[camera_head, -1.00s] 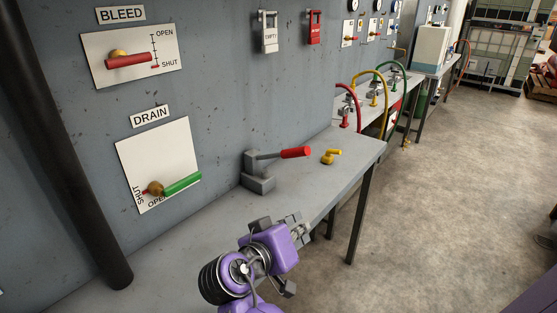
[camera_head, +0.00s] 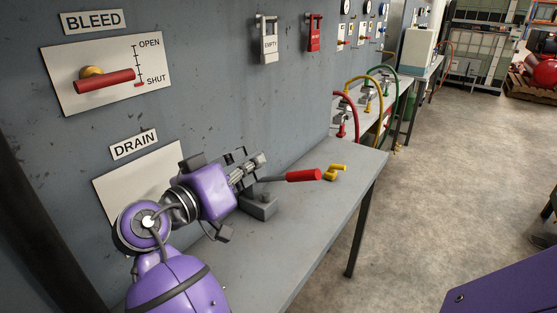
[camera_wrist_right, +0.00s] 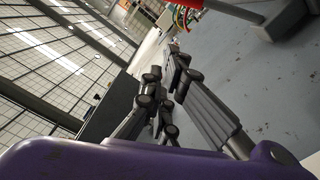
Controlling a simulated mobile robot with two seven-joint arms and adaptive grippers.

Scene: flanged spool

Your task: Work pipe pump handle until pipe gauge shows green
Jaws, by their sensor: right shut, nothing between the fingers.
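The pump handle (camera_head: 304,175) has a red grip on a grey rod and points right, nearly level, from a grey pump base (camera_head: 262,207) on the bench. My right gripper (camera_head: 262,160) is shut and empty, in front of the wall near the rod; I cannot tell the exact gap. In the right wrist view its fingers (camera_wrist_right: 173,72) are together, with a red bar (camera_wrist_right: 212,5) and a grey block (camera_wrist_right: 278,20) beyond. Small round gauges (camera_head: 345,6) stand at the top, too small to read. My left gripper is not in view.
A yellow valve (camera_head: 335,172) sits just right of the red grip. A BLEED panel (camera_head: 105,72) with a red lever and a DRAIN panel (camera_head: 105,190), partly behind my right arm, are on the wall. The near bench top (camera_head: 330,205) is clear. Coloured hoses (camera_head: 348,110) stand behind.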

